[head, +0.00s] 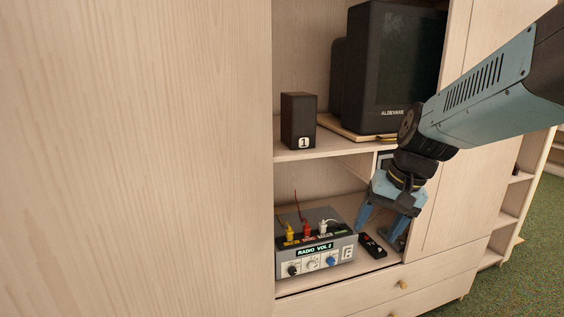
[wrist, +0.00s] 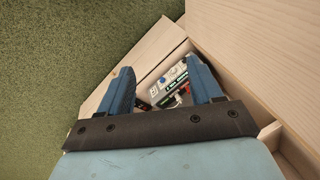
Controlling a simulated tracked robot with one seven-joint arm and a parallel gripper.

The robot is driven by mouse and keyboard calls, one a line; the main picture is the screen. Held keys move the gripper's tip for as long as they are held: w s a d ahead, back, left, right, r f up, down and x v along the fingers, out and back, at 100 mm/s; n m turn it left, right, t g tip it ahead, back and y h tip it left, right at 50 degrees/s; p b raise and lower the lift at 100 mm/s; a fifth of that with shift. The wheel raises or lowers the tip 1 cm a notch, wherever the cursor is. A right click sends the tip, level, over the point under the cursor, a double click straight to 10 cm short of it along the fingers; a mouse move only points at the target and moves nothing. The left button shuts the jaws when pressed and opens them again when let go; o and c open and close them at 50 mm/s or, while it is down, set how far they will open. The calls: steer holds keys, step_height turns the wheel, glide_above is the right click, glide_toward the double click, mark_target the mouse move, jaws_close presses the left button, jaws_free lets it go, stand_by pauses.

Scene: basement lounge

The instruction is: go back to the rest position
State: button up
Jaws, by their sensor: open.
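My gripper (head: 383,232) hangs from the arm in front of the lower shelf, fingers spread and pointing down. In the wrist view the two blue fingers of my gripper (wrist: 163,76) stand apart. In the head view nothing is held between them. A grey radio box (head: 318,258) marked "RADIO VOL 2" sits on the lower shelf, left of the gripper; it also shows past the fingers in the wrist view (wrist: 172,85). Yellow, red and white plugs stand on its top. A small black remote (head: 372,246) lies on the shelf between the radio box and the gripper.
A dark TV (head: 400,65) and a brown speaker (head: 298,122) marked "1" stand on the upper shelf (head: 330,147). A broad wooden panel (head: 140,160) fills the left. Drawers (head: 415,290) lie below. Green carpet (head: 520,262) is clear at right.

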steer(key=s+d+r+n+t+h, duration=0.2)
steer(key=s+d+r+t, duration=0.1)
steer(key=s+r, duration=0.3)
steer(key=shift+s+d+n+t+h, duration=0.3)
steer(key=shift+s+d+h, duration=0.1)
steer(key=shift+s+d, duration=0.2)
steer(key=shift+w, duration=0.1)
stand_by(1.0)
